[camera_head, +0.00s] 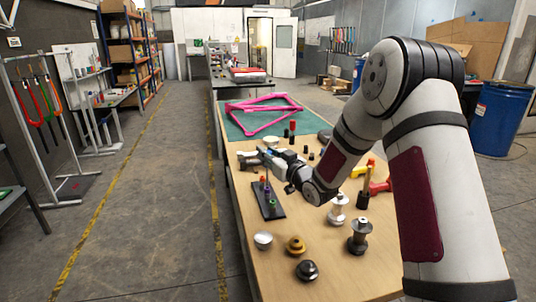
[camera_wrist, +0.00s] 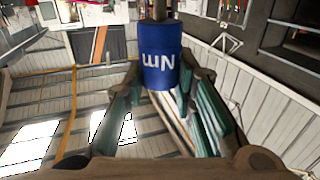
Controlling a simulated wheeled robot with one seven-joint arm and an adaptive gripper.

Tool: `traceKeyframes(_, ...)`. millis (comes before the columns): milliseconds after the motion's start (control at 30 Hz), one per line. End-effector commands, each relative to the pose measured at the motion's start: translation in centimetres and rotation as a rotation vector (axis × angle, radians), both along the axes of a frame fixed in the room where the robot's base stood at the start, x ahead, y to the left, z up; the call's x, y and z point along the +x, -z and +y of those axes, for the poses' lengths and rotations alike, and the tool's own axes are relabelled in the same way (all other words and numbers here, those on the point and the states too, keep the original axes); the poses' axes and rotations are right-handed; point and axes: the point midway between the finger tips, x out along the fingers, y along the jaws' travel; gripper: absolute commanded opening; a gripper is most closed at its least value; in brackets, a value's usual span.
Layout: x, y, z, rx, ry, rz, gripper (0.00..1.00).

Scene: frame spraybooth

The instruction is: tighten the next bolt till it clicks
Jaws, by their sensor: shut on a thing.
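My gripper (camera_wrist: 163,82) is shut on a blue cylindrical tool (camera_wrist: 160,58) marked "Nm", upside down in the wrist view. A dark shaft extends from the tool to the top edge of that view. In the head view my gripper (camera_head: 277,160) is over the left part of the wooden table, with only a little of the tool showing. A black plate (camera_head: 271,211) below it bears a thin upright rod and small coloured pieces. I cannot make out a bolt or whether the tool touches one.
A pink bike frame (camera_head: 262,106) lies on a green mat (camera_head: 238,130) behind my gripper. Silver (camera_head: 338,210) and dark (camera_head: 358,238) hubs, a bronze part (camera_head: 295,246) and a black part (camera_head: 307,270) stand in front on the wooden table (camera_head: 330,285). The aisle at left is clear.

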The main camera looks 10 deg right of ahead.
Motion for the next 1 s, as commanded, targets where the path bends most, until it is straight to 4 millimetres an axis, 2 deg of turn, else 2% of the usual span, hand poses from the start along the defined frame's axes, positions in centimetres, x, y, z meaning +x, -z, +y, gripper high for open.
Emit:
traceKeyframes(467, 0.0, 0.1, 0.0, 0.000, 0.000, 0.000, 0.00)
traceKeyframes(1000, 0.0, 1.1, 0.0, 0.000, 0.000, 0.000, 0.00)
